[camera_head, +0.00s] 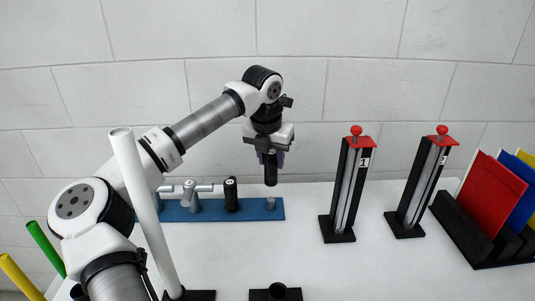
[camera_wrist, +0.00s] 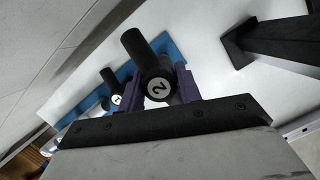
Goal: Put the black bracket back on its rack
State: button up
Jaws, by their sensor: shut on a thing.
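My gripper (camera_head: 271,157) is shut on the black bracket (camera_head: 270,173), a dark cylindrical piece that hangs down below the fingers. In the wrist view the bracket (camera_wrist: 156,86) shows a round white label with a 2 between my purple fingers (camera_wrist: 159,92). The blue rack (camera_head: 252,212) lies on the table below. A short grey peg (camera_head: 270,203) stands bare at its right end, roughly under the held bracket in the head view; a gap shows between them. Another black piece (camera_head: 231,194) and a grey-white piece (camera_head: 191,197) stand on the rack to the left.
Two dark towers with red tops (camera_head: 360,142) (camera_head: 439,136) stand to the right. A black holder (camera_head: 462,227) with red, blue and yellow panels is at far right.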

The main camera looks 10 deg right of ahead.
jog(key=shift+s+a+b+x, duration=0.15)
jog(key=shift+b+x, duration=0.25)
jog(key=shift+x, duration=0.35)
jog(key=shift+s+a+b+x, duration=0.15)
jog(key=shift+b+x, duration=0.3)
jog(key=shift+x, duration=0.25)
jog(key=shift+s+b+x, duration=0.1)
jog(key=shift+b+x, duration=0.3)
jog(key=shift+x, duration=0.35)
jog(key=shift+f, duration=0.2)
jog(key=shift+s+a+b+x, duration=0.15)
jog(key=shift+s+b+x, duration=0.05)
jog(key=shift+b+x, duration=0.7)
jog(key=shift+s+a+b+x, duration=0.1)
jog(key=shift+s+b+x, duration=0.05)
jog(key=shift+b+x, duration=0.7)
jog(key=o, duration=1.1)
jog(key=shift+f, duration=0.3)
jog(key=shift+r, duration=0.1)
